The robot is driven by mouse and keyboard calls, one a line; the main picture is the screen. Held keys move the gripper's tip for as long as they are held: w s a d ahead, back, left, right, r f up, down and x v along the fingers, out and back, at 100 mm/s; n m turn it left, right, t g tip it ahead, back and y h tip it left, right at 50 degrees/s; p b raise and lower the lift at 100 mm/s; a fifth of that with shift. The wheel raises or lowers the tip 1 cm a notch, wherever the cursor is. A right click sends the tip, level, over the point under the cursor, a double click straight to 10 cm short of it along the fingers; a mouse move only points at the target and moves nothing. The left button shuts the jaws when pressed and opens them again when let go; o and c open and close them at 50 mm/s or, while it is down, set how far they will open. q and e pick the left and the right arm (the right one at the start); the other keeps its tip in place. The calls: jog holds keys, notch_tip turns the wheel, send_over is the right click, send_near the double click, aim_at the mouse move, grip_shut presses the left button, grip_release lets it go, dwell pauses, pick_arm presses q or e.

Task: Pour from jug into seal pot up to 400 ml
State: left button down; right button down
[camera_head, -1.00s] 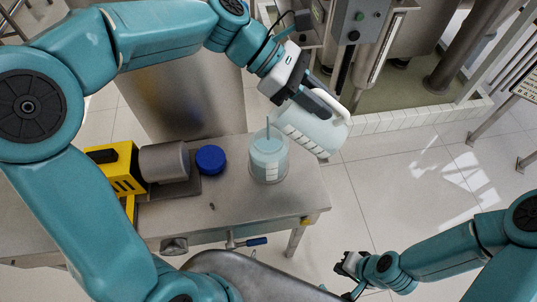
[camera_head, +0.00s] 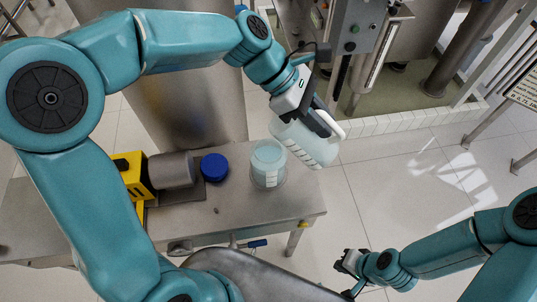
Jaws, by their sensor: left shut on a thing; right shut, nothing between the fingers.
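The translucent white jug (camera_head: 311,146) is tilted, with its mouth end toward the left, beside and partly above the seal pot. My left gripper (camera_head: 322,119) is shut on the jug's handle. The clear seal pot (camera_head: 268,172) stands upright on the steel table and holds pale bluish liquid. White marks show on its side, but I cannot read the level. I see no clear stream between jug and pot. My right gripper (camera_head: 346,263) is shut and empty, low in the view, beyond the table's right end.
The steel table (camera_head: 235,218) also carries a blue cap (camera_head: 214,167) and a yellow and grey motor unit (camera_head: 155,172) left of the pot. A blue-handled valve (camera_head: 254,244) sits at the front edge. Open tiled floor lies to the right.

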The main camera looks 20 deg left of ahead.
pick_arm(q)
jog(key=shift+d+y, duration=0.25)
jog(key=shift+y, duration=0.05)
jog(key=shift+w+f, duration=0.1)
jog(key=shift+w, duration=0.1)
jog(key=shift+s+d+f+y, duration=0.15)
jog(key=shift+f+y, duration=0.25)
jog(key=shift+y, duration=0.4)
jog(key=f+y, duration=0.2)
jog(key=y, duration=0.1)
jog(key=f+y, duration=0.1)
jog(key=y, duration=0.1)
jog(key=shift+d+f+g, duration=0.2)
jog(key=shift+d+g, duration=0.1)
jog(key=shift+d, duration=0.05)
jog(key=shift+f+y, duration=0.35)
jog(key=shift+y, duration=0.45)
jog(key=shift+a, duration=0.1)
